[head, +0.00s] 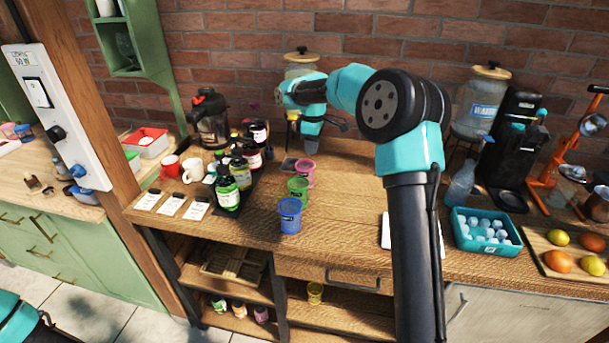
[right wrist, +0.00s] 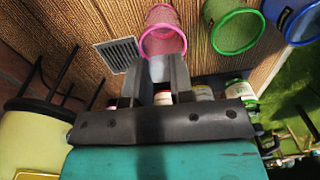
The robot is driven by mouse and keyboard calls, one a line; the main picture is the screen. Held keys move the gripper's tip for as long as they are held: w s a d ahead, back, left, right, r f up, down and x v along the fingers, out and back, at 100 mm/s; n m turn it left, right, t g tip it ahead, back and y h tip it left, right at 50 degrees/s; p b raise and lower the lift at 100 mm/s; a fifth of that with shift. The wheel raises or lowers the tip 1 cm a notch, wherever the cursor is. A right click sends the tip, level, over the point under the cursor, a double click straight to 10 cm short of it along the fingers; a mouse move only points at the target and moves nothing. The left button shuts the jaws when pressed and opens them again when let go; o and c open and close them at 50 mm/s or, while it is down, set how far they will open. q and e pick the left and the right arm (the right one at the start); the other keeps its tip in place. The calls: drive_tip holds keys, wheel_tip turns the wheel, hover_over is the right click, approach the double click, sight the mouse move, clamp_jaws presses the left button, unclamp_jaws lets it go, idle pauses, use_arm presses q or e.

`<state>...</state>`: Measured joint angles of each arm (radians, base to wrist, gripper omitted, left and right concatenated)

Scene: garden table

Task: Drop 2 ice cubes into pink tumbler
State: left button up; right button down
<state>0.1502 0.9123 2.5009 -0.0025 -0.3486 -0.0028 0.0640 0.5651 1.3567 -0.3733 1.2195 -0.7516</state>
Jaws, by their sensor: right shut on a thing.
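The pink tumbler (head: 304,175) stands upright on the wooden counter, behind the green and blue ones. My right gripper (head: 309,146) is above and close to it. In the right wrist view the gripper (right wrist: 157,72) is shut on a pale, translucent ice cube (right wrist: 160,68). The pink tumbler (right wrist: 162,17) shows just beyond the fingertips, its open rim facing the camera. I cannot see what is inside it. More ice cubes (head: 486,230) lie in a teal bin (head: 487,246) at the right. My left gripper is out of view.
A green tumbler (head: 298,188) and a blue tumbler (head: 290,216) stand in front of the pink one. Dark bottles (head: 228,193) crowd the left. A drain grate (right wrist: 118,54) lies beside the pink tumbler. A water dispenser (head: 480,104) stands at the back right.

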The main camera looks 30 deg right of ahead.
drive_tip(key=c, duration=0.9)
unclamp_jaws()
wheel_tip(320, 180, up, 18)
drive_tip(key=shift+f, duration=0.25)
idle(0.5)
